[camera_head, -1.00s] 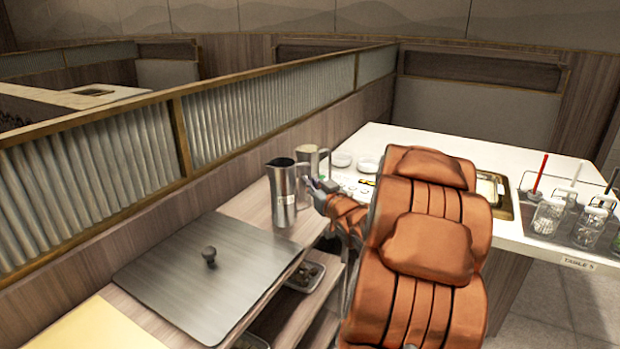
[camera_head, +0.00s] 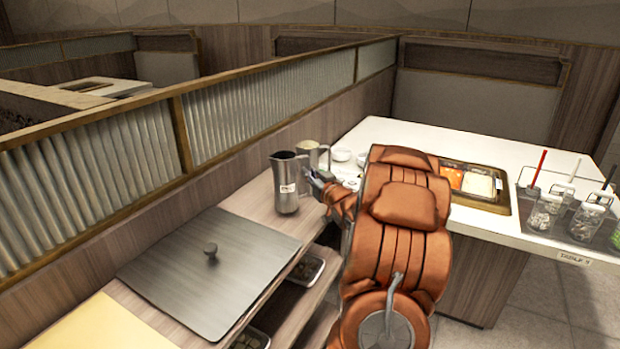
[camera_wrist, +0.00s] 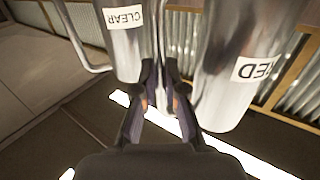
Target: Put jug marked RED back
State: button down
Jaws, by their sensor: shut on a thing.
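My gripper (camera_wrist: 160,85) is shut on what looks like this jug's handle, between two jugs. It also shows in the head view (camera_head: 318,180), right of the front jug. The jug looks upright; whether its base touches the counter I cannot tell. A second steel jug (camera_head: 311,152), marked CLEAR in the wrist view (camera_wrist: 122,45), stands just behind.
A flat steel lid (camera_head: 170,265) with a knob lies on the counter (camera_head: 235,207). A ribbed partition (camera_head: 270,110) runs close behind the jugs. The white table (camera_head: 410,133) at right holds small bowls, sauce wells (camera_head: 470,182) and glass jars (camera_head: 588,220).

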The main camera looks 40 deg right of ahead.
jog(key=shift+f, duration=0.95)
jog(key=c, duration=1.2)
grip_release()
jog(key=shift+c, duration=0.2)
jog(key=b+v, duration=0.2)
jog(key=v, duration=1)
